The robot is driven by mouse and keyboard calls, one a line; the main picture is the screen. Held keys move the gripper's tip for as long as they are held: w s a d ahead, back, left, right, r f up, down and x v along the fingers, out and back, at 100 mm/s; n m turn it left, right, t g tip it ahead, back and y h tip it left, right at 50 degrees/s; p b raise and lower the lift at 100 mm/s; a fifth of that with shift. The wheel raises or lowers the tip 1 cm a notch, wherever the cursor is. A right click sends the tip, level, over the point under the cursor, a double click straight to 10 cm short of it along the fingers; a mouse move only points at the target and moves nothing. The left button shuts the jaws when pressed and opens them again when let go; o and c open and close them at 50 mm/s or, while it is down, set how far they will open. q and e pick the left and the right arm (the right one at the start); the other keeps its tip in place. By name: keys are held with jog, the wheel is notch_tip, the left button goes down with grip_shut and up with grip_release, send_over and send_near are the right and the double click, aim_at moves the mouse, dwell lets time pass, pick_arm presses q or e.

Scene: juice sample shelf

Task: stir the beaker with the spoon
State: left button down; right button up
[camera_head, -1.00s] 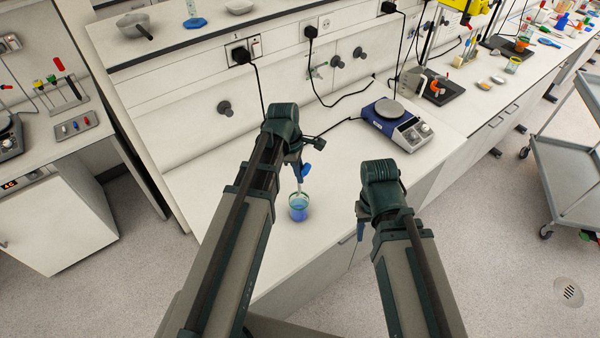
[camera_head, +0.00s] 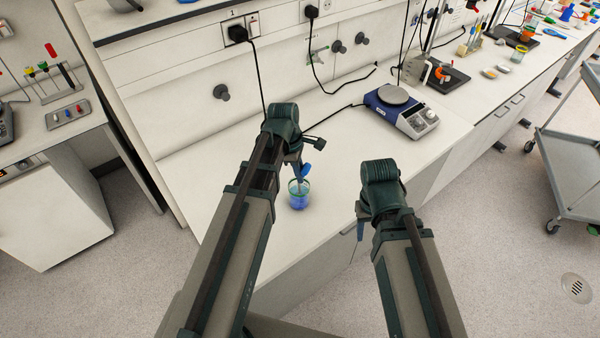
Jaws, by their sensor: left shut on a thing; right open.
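A small clear beaker (camera_head: 299,201) with blue liquid and a greenish rim stands on the white bench near its front edge. My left gripper (camera_head: 304,173) is just above the beaker, shut on the spoon (camera_head: 301,182). The spoon points down, and its lower end is inside the beaker. Its tip is hidden by the liquid and glass, and whether it touches the bottom cannot be told. My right gripper (camera_head: 361,227) is open and empty, pointing down to the right of the beaker, by the bench's front edge.
A blue and white hotplate stirrer (camera_head: 400,112) stands on the bench at the back right, its black cable running left. The wall with sockets (camera_head: 240,34) rises behind. The bench around the beaker is clear. A grey cart (camera_head: 570,170) stands at far right.

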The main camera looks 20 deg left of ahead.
pick_arm(q)
jog(key=shift+f+b, duration=1.5)
jog(key=shift+f, duration=0.25)
jog(key=shift+w, duration=0.25)
jog(key=shift+w+a, duration=0.2)
jog(key=shift+w, duration=0.05)
jog(key=shift+s+a, duration=0.25)
jog(key=shift+s, duration=0.35)
jog(key=shift+d, duration=0.5)
jog(key=shift+w, duration=0.1)
